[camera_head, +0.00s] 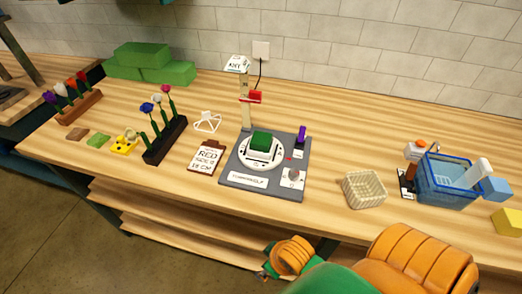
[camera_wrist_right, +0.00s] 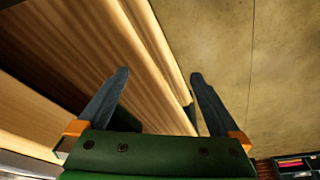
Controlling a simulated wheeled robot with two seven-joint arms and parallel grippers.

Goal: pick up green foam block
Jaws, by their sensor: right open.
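A dark green foam block (camera_head: 260,144) sits on the round white plate of a grey station board (camera_head: 232,180) in the middle of the bench. Several larger, lighter green blocks (camera_head: 150,63) are stacked at the back left against the wall. My right gripper (camera_wrist_right: 160,76) is open and empty in the right wrist view, its two dark fingers apart over the bench edge and floor. In the head view, my right arm comes in at the bottom right, in front of the bench and well short of the block. My left gripper is not in view.
Flower racks (camera_head: 167,140) stand left of the board, with a "RED" card (camera_head: 206,158) between. A cream basket (camera_head: 364,190) and a blue bin (camera_head: 446,181) stand to the right. A post with a sign (camera_head: 237,63) rises behind the block. The bench front edge lies before my right arm.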

